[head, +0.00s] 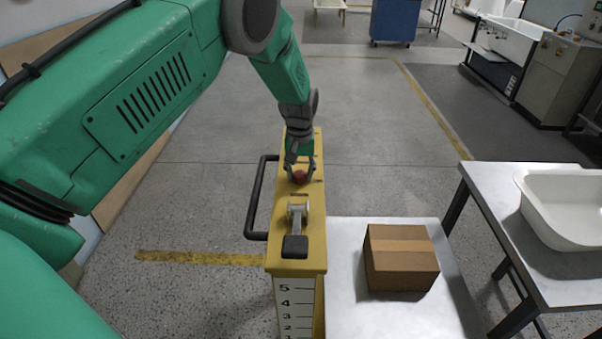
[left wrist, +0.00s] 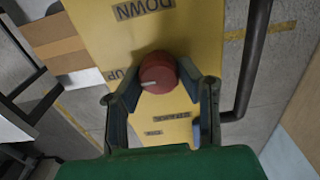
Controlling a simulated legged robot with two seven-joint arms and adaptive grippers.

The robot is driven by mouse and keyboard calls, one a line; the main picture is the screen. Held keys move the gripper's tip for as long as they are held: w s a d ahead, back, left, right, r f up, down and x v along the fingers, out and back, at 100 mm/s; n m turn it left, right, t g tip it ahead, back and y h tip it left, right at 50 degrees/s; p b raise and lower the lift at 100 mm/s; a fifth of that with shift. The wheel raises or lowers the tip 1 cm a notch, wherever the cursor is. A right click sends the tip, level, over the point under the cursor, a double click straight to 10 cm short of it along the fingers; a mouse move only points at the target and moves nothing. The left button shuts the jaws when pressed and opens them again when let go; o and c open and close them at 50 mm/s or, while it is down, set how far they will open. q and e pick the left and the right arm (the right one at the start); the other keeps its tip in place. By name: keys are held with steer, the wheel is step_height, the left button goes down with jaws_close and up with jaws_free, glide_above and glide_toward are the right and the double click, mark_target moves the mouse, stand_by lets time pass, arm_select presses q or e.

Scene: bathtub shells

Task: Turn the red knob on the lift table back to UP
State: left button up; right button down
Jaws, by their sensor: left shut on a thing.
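The red knob (head: 299,177) sits on top of the yellow lift-table column (head: 312,228). My left gripper (head: 300,170) reaches down over it and is shut on it. In the left wrist view the knob (left wrist: 158,72) lies between the tips of my left gripper's fingers (left wrist: 163,84). Its pale pointer mark points left and slightly down in that view, toward the side of the UP label (left wrist: 118,75). The DOWN label (left wrist: 145,8) is at the top of that view. My right gripper is in neither view.
A black handle (head: 260,195) runs along the column's left side, and a lever with a black pad (head: 295,246) is nearer. A cardboard box (head: 400,259) lies on the metal tabletop (head: 345,315). At right, a white shell (head: 565,215) rests on another table (head: 500,185).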

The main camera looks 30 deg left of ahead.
mark_target(300, 173)
arm_select(q)
steer(key=shift+s+d+f, duration=0.1)
steer(key=shift+s+f, duration=0.15)
steer(key=shift+s, duration=0.05)
steer(key=o, duration=1.1)
steer(key=shift+o, duration=0.2)
steer(key=shift+r, duration=0.15)
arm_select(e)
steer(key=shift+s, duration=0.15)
arm_select(q)
steer(key=shift+w+r, duration=0.1)
steer(key=shift+r, duration=0.05)
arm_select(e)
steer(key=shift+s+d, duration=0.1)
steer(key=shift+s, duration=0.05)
arm_select(q)
steer(key=shift+w+r, duration=0.1)
steer(key=shift+r, duration=0.25)
step_height(300, 173, up, 11)
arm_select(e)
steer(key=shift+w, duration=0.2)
